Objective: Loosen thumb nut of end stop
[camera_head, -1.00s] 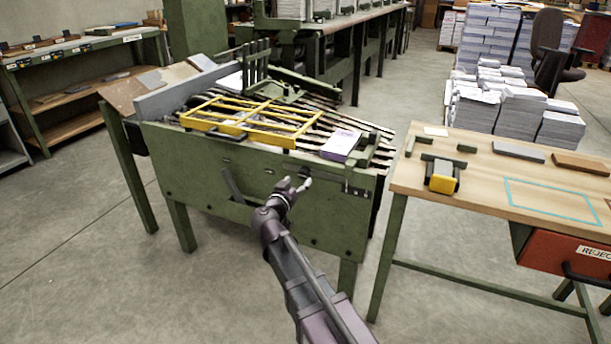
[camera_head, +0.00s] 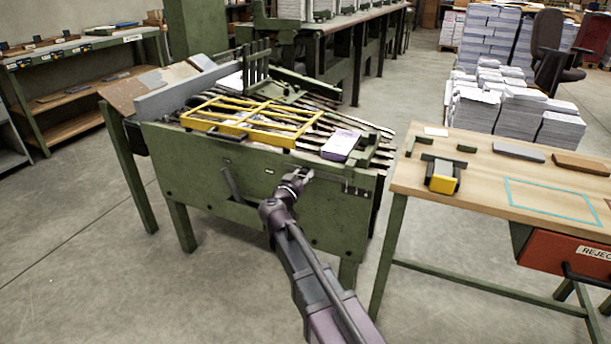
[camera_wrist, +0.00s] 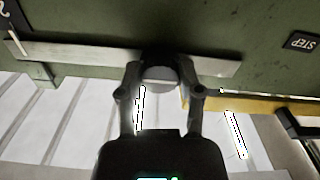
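My gripper (camera_head: 303,174) is at the front of the green machine, at the right part of its front panel just below the top edge. In the wrist view its two fingers (camera_wrist: 161,78) stand apart, one on each side of a dark round knob with a pale grey face, which looks like the thumb nut (camera_wrist: 160,73). The knob sits at a flat grey metal bar (camera_wrist: 90,57) along the green panel. I cannot tell whether the fingers press on it. In the head view my gripper hides the knob and the end stop around it.
A yellow grid frame (camera_head: 243,118) and a purple-white stack (camera_head: 341,144) lie on the machine's top. A wooden bench (camera_head: 480,176) with a yellow-and-black tool (camera_head: 443,178) stands to the right, above a red reject box (camera_head: 570,255). Open floor lies in front.

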